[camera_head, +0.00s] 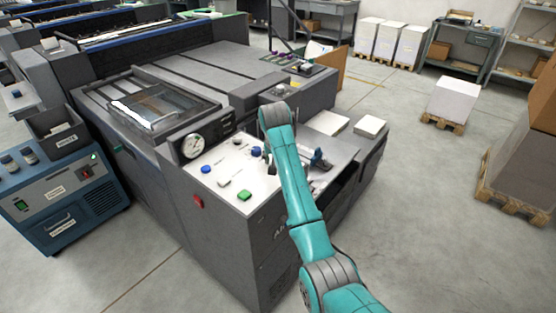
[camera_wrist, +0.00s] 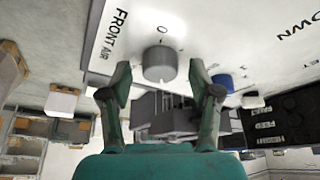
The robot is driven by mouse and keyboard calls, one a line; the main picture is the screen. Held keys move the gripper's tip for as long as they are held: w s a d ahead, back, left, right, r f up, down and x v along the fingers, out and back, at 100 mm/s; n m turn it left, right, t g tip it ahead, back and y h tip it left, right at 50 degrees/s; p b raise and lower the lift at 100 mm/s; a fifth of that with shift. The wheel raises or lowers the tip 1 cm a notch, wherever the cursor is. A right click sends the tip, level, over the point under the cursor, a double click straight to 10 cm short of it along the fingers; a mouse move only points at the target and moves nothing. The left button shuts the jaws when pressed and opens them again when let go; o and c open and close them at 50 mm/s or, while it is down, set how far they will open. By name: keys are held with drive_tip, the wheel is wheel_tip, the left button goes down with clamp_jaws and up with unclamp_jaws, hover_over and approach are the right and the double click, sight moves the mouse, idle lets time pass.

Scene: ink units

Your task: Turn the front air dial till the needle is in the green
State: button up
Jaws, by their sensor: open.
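In the wrist view a round grey dial (camera_wrist: 158,65) stands on the white panel, beside the words FRONT AIR and below a 0 mark. My gripper (camera_wrist: 160,72) is open, with one finger on each side of the dial and a visible gap to each. Whether the fingertips are level with the dial's sides I cannot tell. In the head view the round white gauge (camera_head: 192,146) stands at the panel's back left; its needle and any green band are too small to read. My arm hides part of the panel there, and I cannot make out the gripper clearly.
A blue knob (camera_wrist: 222,83) sits close to the right finger in the wrist view. In the head view the white panel (camera_head: 222,160) also carries a blue knob (camera_head: 205,169) and a green button (camera_head: 244,195). A red button (camera_head: 198,202) is on the machine's front face.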

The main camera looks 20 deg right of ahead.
drive_tip(key=v, duration=1.1)
drive_tip(key=shift+s+r, duration=0.2)
drive_tip(key=shift+r, duration=0.15)
idle(1.7)
